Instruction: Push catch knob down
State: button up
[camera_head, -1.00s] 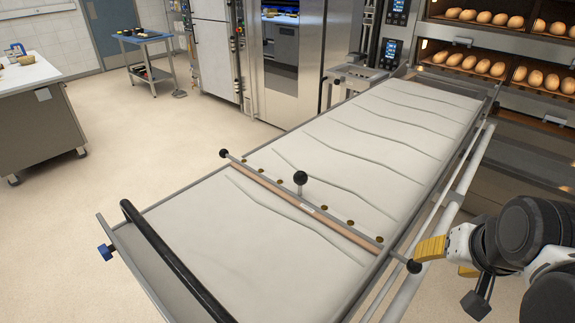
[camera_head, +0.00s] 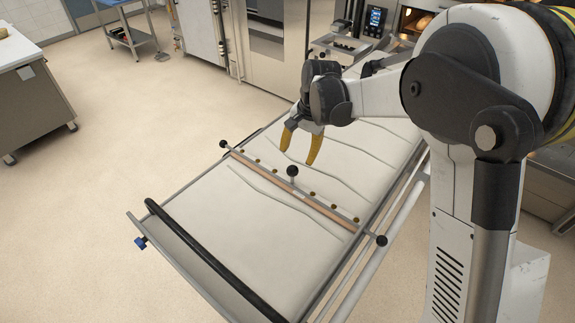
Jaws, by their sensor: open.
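A black ball knob (camera_head: 292,171) stands upright on a short stem at the middle of the crossbar (camera_head: 270,179) that spans the cloth-covered loader (camera_head: 240,215). Smaller black balls cap the bar's left end (camera_head: 223,144) and right end (camera_head: 381,240). Which of these is the catch knob, I cannot tell for certain. My gripper (camera_head: 300,160) points down with yellow fingers apart, open and empty. In the picture its fingertips are just above and around the middle knob's height, apart from it and seemingly beyond it over the cloth.
A black handle bar (camera_head: 205,255) crosses the loader's near end, with a blue knob (camera_head: 141,243) at its left corner. Rails run along the right side. Ovens stand at the back. My arm hides much of the right side.

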aim_at(293, 168)
jog(key=f, duration=0.3)
jog(key=a+f, duration=0.1)
jog(key=f, duration=0.5)
jog(key=shift+w+a+f+b, duration=0.15)
jog(key=shift+w+a+b, duration=0.15)
jog(key=shift+w+b, duration=0.1)
